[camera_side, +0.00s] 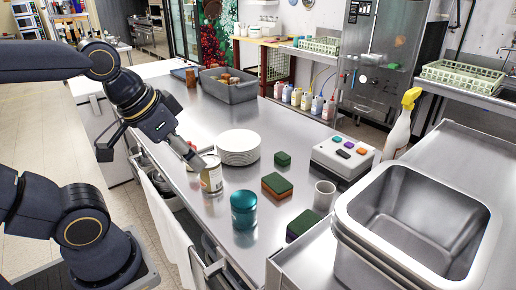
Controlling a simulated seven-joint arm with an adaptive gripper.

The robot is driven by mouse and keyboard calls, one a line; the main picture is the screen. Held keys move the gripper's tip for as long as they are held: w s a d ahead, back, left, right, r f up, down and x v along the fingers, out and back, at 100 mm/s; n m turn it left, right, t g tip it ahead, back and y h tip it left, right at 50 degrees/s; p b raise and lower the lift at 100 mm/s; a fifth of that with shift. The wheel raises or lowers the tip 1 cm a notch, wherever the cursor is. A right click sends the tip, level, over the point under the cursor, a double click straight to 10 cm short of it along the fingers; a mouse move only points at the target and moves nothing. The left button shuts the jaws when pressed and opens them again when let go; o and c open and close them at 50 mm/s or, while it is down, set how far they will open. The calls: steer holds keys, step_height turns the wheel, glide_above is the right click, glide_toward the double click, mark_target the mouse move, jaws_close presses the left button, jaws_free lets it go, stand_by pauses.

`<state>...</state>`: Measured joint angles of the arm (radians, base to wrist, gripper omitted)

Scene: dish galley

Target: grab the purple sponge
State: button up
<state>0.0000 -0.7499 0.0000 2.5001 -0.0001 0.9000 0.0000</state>
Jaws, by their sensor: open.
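The purple sponge (302,225) lies on the steel counter at the front, with a green scouring top and a dark purple side. It is partly hidden by the raised edge of the steel stand at right. My gripper (194,160) is at the left of the counter, pointing down beside an open tin (211,174). It is open and holds nothing that I can see. It is well to the left of and behind the purple sponge. Whether a finger touches the tin cannot be told.
A teal jar (244,210), an orange sponge (277,186) and a grey cup (324,195) stand near the purple sponge. Stacked plates (238,147), a green sponge (283,159) and a button box (343,155) are farther back. A deep steel basin (415,225) rises at right.

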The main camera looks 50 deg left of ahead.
steer(key=o, duration=0.6)
steer(key=shift+c, duration=0.2)
